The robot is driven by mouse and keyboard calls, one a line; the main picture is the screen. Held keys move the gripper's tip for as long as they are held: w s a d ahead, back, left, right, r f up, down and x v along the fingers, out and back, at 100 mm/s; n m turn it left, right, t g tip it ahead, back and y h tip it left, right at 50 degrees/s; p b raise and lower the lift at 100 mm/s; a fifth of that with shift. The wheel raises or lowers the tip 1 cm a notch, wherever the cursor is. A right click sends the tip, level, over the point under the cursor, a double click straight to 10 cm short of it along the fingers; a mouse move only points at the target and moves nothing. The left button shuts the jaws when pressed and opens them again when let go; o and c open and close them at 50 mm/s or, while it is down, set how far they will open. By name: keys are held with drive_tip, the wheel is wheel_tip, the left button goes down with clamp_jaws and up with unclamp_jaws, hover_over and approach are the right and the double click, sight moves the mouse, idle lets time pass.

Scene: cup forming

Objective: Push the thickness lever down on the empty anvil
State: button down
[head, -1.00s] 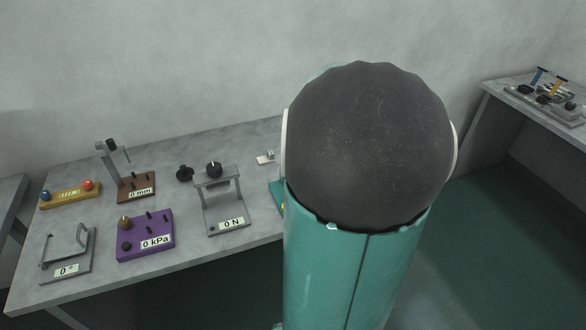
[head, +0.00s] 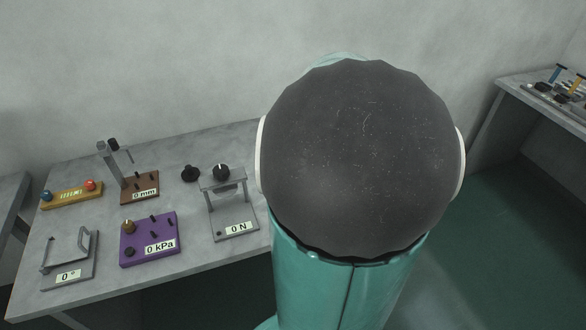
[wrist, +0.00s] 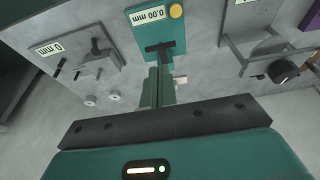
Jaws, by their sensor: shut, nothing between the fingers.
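The teal thickness gauge (wrist: 172,25) stands on the table in the wrist view. It has a 0.00 mm display (wrist: 149,14), a yellow button (wrist: 176,11) and a dark T-shaped part (wrist: 160,49) at its near end. I cannot tell whether that part is the lever or the anvil. My gripper (wrist: 158,72) is shut and empty, its fingertips in line with the dark part and overlapping its near edge. Whether they touch is not clear. In the head view my arm hides the gauge and my gripper.
A grey 0 mm device (wrist: 101,68) stands left of the gauge in the wrist view, with pale discs (wrist: 90,100) nearby. A 0 N press (head: 233,215), purple 0 kPa box (head: 137,250), brown 0 mm stand (head: 139,195) and grey 0 ° frame (head: 85,277) occupy the table.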

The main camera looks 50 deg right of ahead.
drive_tip(key=x, duration=0.9)
drive_tip(key=shift+s+a+f, duration=0.2)
drive_tip(key=shift+s+f, duration=0.15)
drive_tip(key=shift+f, duration=0.45)
drive_tip(key=shift+s+a+f, duration=0.2)
drive_tip(key=shift+s+f, duration=0.1)
drive_tip(key=shift+f, duration=0.45)
drive_tip(key=shift+r, duration=0.1)
drive_tip(key=shift+r, duration=0.8)
drive_tip(key=shift+r, duration=0.1)
